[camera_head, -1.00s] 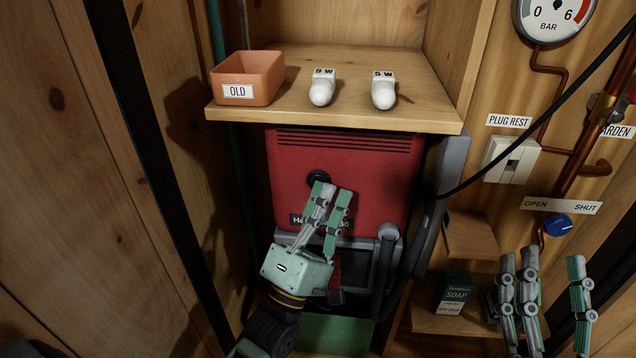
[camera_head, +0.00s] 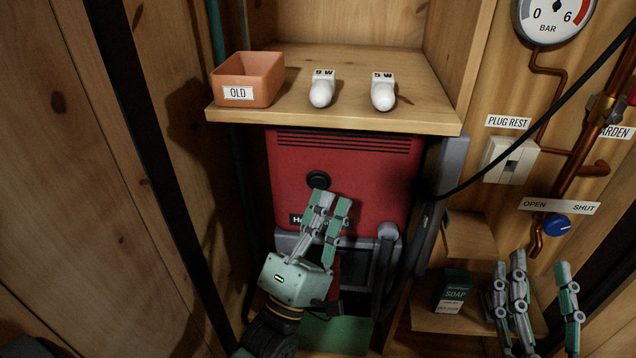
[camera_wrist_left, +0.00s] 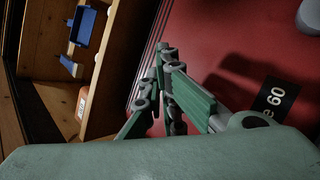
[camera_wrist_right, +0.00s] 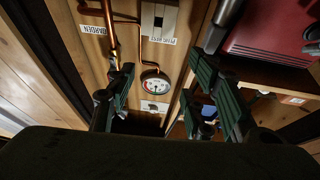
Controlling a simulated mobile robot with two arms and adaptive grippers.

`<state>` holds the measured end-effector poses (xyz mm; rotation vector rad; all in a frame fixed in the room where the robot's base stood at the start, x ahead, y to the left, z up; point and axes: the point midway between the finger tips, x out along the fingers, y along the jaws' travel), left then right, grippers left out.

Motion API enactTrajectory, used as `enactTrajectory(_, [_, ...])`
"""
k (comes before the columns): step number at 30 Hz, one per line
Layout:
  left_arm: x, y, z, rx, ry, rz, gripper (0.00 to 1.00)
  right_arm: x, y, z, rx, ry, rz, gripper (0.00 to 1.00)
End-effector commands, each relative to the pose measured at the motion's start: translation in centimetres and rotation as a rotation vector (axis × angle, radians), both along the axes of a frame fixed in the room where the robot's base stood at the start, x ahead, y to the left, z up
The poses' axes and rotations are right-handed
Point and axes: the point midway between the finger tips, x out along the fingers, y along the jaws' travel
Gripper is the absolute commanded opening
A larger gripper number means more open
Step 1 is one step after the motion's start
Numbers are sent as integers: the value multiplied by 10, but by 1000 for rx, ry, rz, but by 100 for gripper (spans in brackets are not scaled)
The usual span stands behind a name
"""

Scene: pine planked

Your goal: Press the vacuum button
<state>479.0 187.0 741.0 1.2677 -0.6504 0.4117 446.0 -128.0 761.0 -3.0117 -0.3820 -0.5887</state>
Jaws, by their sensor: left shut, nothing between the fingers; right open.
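The red vacuum (camera_head: 372,172) stands under the wooden shelf, with a dark label partly hidden by my left gripper. In the left wrist view the closed fingers (camera_wrist_left: 167,55) are in front of the red casing (camera_wrist_left: 235,50). My right gripper (camera_head: 540,272) is open and empty at the lower right, away from the vacuum.
The shelf (camera_head: 290,114) above holds an orange OLD bin (camera_head: 247,80) and two white bulbs (camera_head: 321,90) (camera_head: 382,92). A dark hose (camera_head: 425,220) runs along the vacuum's right side. A soap box (camera_head: 452,290), blue valve knob (camera_head: 557,225) and plug rest (camera_head: 509,160) are further right.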

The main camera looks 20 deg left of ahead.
Motion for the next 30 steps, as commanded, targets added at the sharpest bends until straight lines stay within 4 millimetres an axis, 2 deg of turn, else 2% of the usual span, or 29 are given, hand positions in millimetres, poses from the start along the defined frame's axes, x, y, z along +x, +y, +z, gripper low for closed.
enactTrajectory(3, [-9,-3,1,0,1,-2,0,2,2,-14,-18,70,3,47])
enactTrajectory(15, [-43,-14,0,-1,1,-1,0,10,-2,-48,-63,240,-10,47])
enactTrajectory(30, [-45,-15,0,0,0,0,0,11,-2,-51,-66,255,-12,47])
